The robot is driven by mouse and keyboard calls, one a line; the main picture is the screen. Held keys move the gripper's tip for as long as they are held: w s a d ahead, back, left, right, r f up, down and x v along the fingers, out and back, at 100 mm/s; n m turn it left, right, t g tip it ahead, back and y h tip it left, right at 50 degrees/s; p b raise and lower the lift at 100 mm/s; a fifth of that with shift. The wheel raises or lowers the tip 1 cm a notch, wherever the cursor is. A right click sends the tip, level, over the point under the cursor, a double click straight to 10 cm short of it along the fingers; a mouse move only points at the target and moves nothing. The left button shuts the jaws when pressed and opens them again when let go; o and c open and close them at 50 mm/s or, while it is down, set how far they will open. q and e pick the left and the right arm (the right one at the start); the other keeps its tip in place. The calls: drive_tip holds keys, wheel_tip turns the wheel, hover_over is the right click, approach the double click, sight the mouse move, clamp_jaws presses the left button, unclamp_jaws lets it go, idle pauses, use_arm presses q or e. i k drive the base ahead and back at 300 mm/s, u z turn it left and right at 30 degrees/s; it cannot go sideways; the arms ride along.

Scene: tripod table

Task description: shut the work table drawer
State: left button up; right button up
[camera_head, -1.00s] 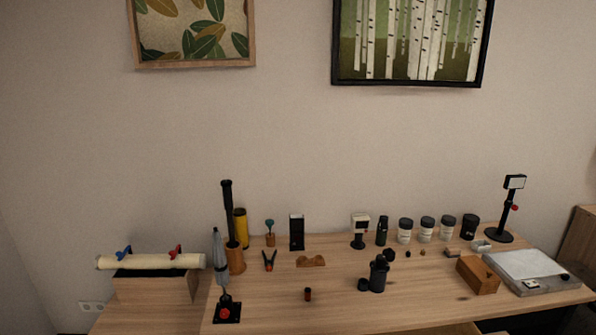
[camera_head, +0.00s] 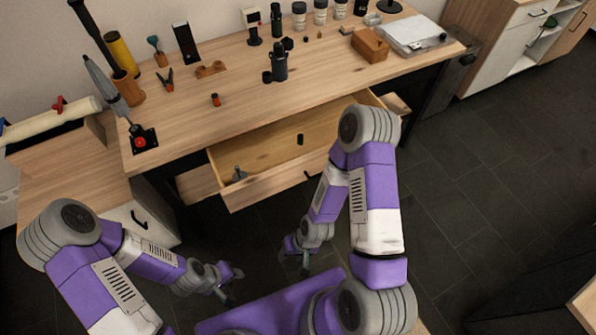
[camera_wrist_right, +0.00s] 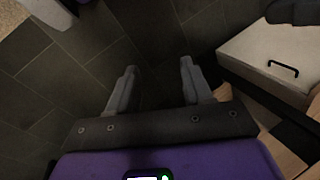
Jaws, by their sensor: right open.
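The work table (camera_head: 300,80) is wooden, and its wide drawer (camera_head: 270,187) is pulled out toward me under the front edge in the head view. A small dark item (camera_head: 300,139) and a grey item (camera_head: 238,175) show in the drawer. My right arm covers the drawer's right part. My right gripper (camera_head: 294,256) is open and empty, below and in front of the drawer front, apart from it. It also shows in the right wrist view (camera_wrist_right: 156,82), fingers apart over the dark floor. My left gripper (camera_head: 231,284) looks open and empty, farther from the drawer.
A side cabinet (camera_head: 140,215) with a black handle stands left of the drawer. Bottles, tools and a wooden box (camera_head: 369,45) stand on the tabletop. A white cabinet (camera_head: 505,45) is at the far right. Dark tiled floor (camera_head: 470,180) is clear on the right.

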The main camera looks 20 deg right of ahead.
sight(273, 159)
drive_tip(key=u, duration=1.95)
drive_tip(key=k, duration=0.9)
drive_tip(key=z, duration=1.3)
drive_tip(key=i, duration=0.5)
drive_tip(key=z, duration=0.05)
